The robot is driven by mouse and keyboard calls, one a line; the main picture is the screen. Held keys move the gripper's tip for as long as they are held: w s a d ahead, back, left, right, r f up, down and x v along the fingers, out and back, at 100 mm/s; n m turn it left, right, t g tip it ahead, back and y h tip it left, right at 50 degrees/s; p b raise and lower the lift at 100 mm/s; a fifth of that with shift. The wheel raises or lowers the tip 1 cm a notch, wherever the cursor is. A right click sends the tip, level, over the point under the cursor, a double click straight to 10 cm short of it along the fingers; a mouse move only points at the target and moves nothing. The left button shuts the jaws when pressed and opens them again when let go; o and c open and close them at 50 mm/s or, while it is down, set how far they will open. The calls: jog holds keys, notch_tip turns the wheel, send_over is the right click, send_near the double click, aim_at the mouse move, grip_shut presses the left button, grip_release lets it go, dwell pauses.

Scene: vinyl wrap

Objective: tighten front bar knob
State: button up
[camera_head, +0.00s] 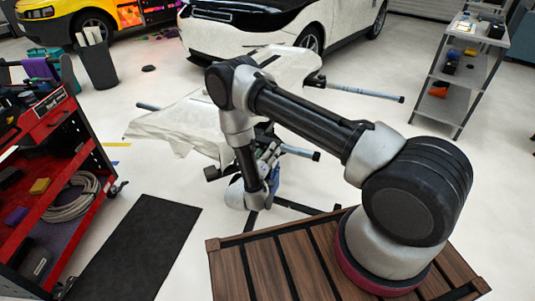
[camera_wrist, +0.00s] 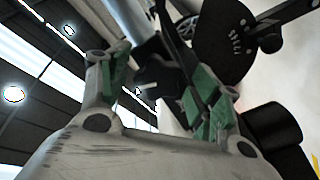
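In the wrist view, my gripper (camera_wrist: 162,88) has two fingers with green pads set wide apart. A dark knob-like part (camera_wrist: 160,78) lies between and beyond them; whether it is the front bar knob, or whether the pads touch it, I cannot tell. A round black plate (camera_wrist: 225,32) with small marks is above the right finger. In the head view, my gripper (camera_head: 268,165) is low at the near side of the work stand, partly behind my arm. The stand's front bar (camera_head: 298,151) sticks out just right of it, with a dark end. The knob cannot be made out there.
A white sheet (camera_head: 180,122) covers a panel on the stand. Another bar (camera_head: 365,92) sticks out right. A red tool cart (camera_head: 60,165) is left, a grey shelf (camera_head: 465,75) right and a white car (camera_head: 255,30) behind. The floor by the dark mat (camera_head: 140,245) is clear.

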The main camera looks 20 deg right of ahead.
jog(key=v, duration=1.2)
dwell(0.3)
